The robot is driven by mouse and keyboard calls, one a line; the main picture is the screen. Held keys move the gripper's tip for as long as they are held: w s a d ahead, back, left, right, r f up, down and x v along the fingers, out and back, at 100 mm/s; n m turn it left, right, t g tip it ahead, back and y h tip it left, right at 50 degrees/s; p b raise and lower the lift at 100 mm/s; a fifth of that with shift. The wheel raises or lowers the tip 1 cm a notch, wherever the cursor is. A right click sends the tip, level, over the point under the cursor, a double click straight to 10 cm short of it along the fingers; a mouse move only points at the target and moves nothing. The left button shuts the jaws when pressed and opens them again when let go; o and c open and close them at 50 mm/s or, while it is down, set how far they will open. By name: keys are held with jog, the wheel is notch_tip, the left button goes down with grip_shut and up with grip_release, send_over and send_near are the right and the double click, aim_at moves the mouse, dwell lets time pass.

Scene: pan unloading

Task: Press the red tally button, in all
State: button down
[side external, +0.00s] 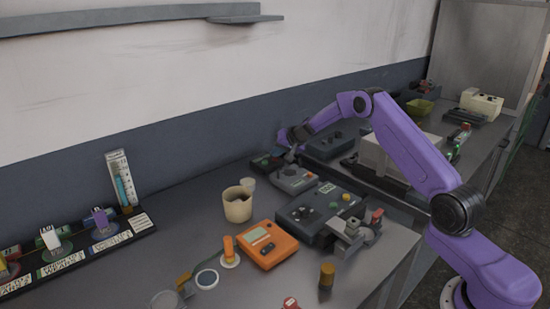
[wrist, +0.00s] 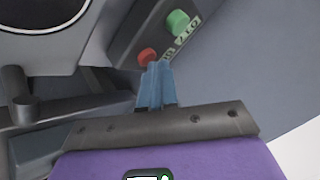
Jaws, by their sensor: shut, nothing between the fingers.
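A red button (wrist: 147,55) sits on a dark box (wrist: 128,38) in the wrist view, beside a green button (wrist: 179,21) and a pale label with lettering. My gripper (wrist: 158,68) is shut and empty, its blue fingertips right beside the red button and partly overlapping it in the picture. I cannot tell whether they touch it. In the side external view my gripper (side external: 290,154) is low at the back of the bench, over small dark boxes; the red button cannot be made out there.
A beige cup (side external: 237,207), an orange device (side external: 268,245) and a dark control box (side external: 310,217) stand nearby on the grey bench. A grey unit (side external: 294,180) is close to my gripper. The wall is just behind. Bare bench lies left of the cup.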

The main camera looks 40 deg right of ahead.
aim_at(277, 159)
dwell(0.3)
jog(key=shift+r, duration=0.95)
jog(key=shift+r, duration=0.1)
jog(key=shift+r, duration=2.4)
